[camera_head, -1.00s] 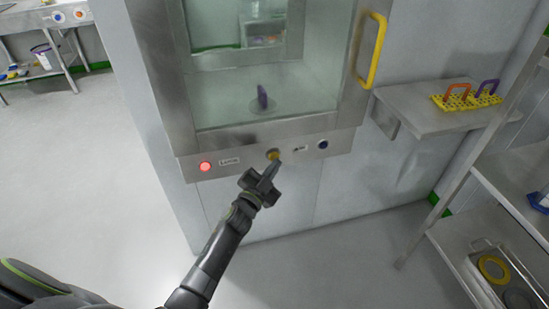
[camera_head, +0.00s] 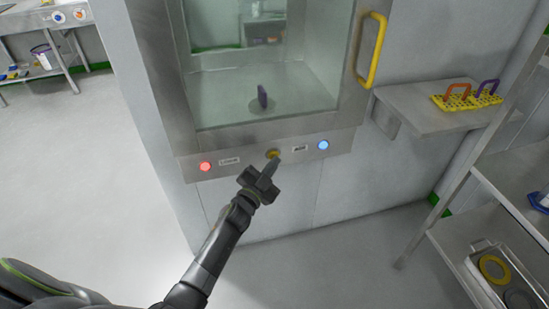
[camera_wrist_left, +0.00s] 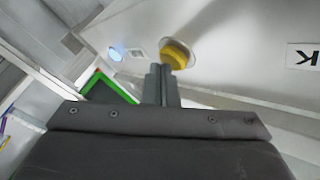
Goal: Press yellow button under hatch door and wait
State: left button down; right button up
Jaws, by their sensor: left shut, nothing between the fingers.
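The yellow button (camera_head: 273,154) sits on the metal panel under the glass hatch door (camera_head: 262,85). My left gripper (camera_head: 272,166) is shut and empty, with its fingertips at the button's lower edge. In the left wrist view the shut fingers (camera_wrist_left: 161,72) point at the yellow button (camera_wrist_left: 176,54) and overlap its lower part; whether they touch it I cannot tell. To the button's left a red light (camera_head: 205,166) glows; to its right a blue light (camera_head: 323,145) glows. My right gripper is not in view.
A yellow handle (camera_head: 372,50) sticks out from the hatch door's right side. A metal shelf (camera_head: 424,119) to the right bears a yellow perforated rack (camera_head: 465,102). A metal rack with a tray (camera_head: 470,262) stands at lower right. The floor at left is clear.

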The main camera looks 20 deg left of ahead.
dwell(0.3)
pick_arm(q)
jog(key=shift+s+d+p, duration=0.4)
jog(key=shift+s+d, duration=0.1)
jog(key=shift+s, duration=0.25)
jog(key=s+d, duration=0.1)
jog(key=s+d+p, duration=0.1)
jog(key=s+p, duration=0.1)
jog(key=s, duration=0.1)
jog(key=shift+s+d, duration=0.1)
jog(key=shift+d, duration=0.3)
dwell(0.4)
